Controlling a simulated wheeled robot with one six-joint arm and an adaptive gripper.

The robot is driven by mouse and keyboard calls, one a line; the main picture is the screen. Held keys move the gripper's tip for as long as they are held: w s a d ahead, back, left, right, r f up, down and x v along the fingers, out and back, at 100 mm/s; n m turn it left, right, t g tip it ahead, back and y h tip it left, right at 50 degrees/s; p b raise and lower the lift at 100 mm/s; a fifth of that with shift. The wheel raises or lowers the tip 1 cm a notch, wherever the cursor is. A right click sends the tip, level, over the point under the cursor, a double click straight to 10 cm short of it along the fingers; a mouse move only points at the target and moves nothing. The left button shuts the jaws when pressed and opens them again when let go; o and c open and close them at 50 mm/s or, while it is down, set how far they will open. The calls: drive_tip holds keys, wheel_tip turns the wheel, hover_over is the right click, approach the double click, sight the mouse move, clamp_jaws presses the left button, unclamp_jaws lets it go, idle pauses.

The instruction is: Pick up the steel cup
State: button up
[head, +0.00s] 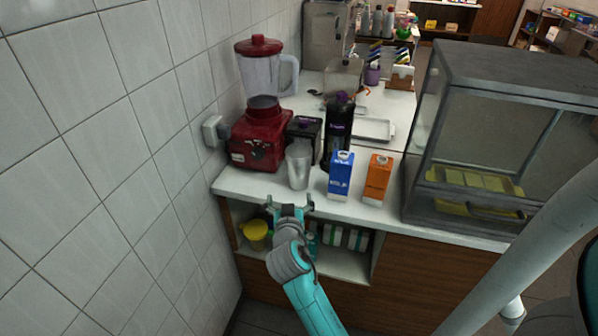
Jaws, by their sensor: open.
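The steel cup (299,166) stands upright near the front edge of the white counter (268,186). It is a tall silver tumbler, wider at the top. My gripper (290,200) is open and empty, just in front of the cup at the counter's front edge. The fingers are spread to the left and right and point toward the cup. A gap seems to lie between the fingertips and the cup, though the exact depth is hard to tell.
A red blender (261,136) stands left of the cup. A black container (304,128) and a dark bottle (338,128) are behind it. A blue milk carton (340,176) and an orange carton (377,179) stand to its right. A glass display case (490,140) fills the right side.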

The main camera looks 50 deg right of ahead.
sight(296, 170)
drive_tip(key=shift+m+g+h, duration=0.6)
drive_tip(key=shift+m, duration=0.2)
drive_tip(key=w+d+r, duration=0.1)
drive_tip(key=d, duration=0.1)
drive_tip(key=w+d, duration=0.1)
drive_tip(key=d, duration=0.2)
drive_tip(key=w+d+r, duration=0.1)
drive_tip(key=w+d, duration=0.1)
drive_tip(key=shift+d+r, duration=0.3)
drive_tip(key=shift+d, duration=0.05)
drive_tip(key=shift+s+f+x, duration=0.1)
drive_tip(key=shift+f+x, duration=0.05)
drive_tip(key=shift+x, duration=0.8)
drive_tip(key=shift+s+f+x, duration=0.1)
drive_tip(key=shift+x, duration=0.85)
drive_tip(key=shift+s+f+x, duration=0.1)
drive_tip(key=shift+f+x, duration=0.05)
drive_tip(key=shift+x, duration=0.8)
drive_tip(key=shift+r, duration=0.1)
drive_tip(key=c, duration=1.6)
